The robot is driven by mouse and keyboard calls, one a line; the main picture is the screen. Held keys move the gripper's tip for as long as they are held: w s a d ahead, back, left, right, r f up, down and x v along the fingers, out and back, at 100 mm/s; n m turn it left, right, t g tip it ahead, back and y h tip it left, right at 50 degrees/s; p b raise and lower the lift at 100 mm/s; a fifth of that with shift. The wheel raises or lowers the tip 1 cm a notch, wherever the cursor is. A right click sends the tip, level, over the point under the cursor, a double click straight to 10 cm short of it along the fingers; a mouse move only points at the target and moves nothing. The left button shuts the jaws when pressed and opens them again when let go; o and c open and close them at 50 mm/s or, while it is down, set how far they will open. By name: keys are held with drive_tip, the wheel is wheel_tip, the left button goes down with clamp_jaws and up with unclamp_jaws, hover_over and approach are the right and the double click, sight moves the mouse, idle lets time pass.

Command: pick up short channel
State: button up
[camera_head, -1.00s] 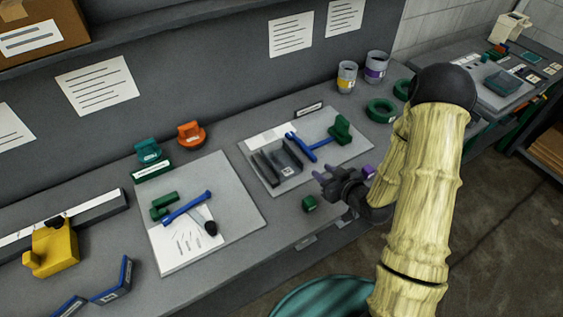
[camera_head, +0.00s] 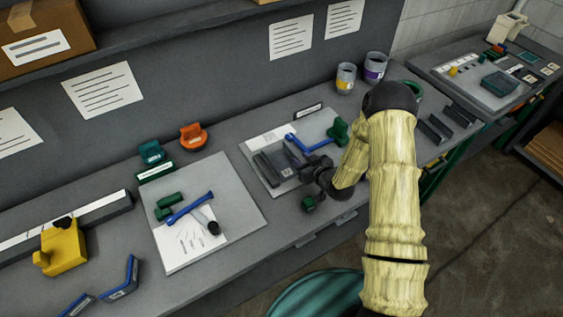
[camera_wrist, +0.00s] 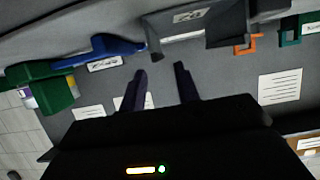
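Dark grey channel pieces lie side by side on the right-hand light grey board (camera_head: 262,148): a narrow one (camera_head: 266,168) at left and a wider, labelled one (camera_head: 290,157) beside it. I cannot tell for certain which is the short channel. My gripper (camera_head: 312,164) is over the board's right part, close to the labelled piece, which it partly hides. In the wrist view, my gripper's two fingers (camera_wrist: 160,72) are apart with nothing between them. The labelled dark piece (camera_wrist: 228,28) shows beyond them at the top.
A blue T-shaped tool (camera_head: 312,146) and a green block (camera_head: 340,130) lie right of the pieces. A small green block (camera_head: 309,203) sits in front of the board. Cups (camera_head: 346,77) stand behind. More dark channels (camera_head: 434,129) lie farther right.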

sight(294, 155)
drive_tip(key=shift+w+a+f+p, duration=0.15)
drive_tip(key=shift+w+a+p, duration=0.15)
drive_tip(key=shift+w+p, duration=0.15)
drive_tip(key=shift+f+p+x, duration=0.2)
drive_tip(key=shift+p+x, duration=0.65)
drive_tip(key=shift+x, duration=1.2)
drive_tip(key=shift+s, duration=0.15)
clamp_jaws()
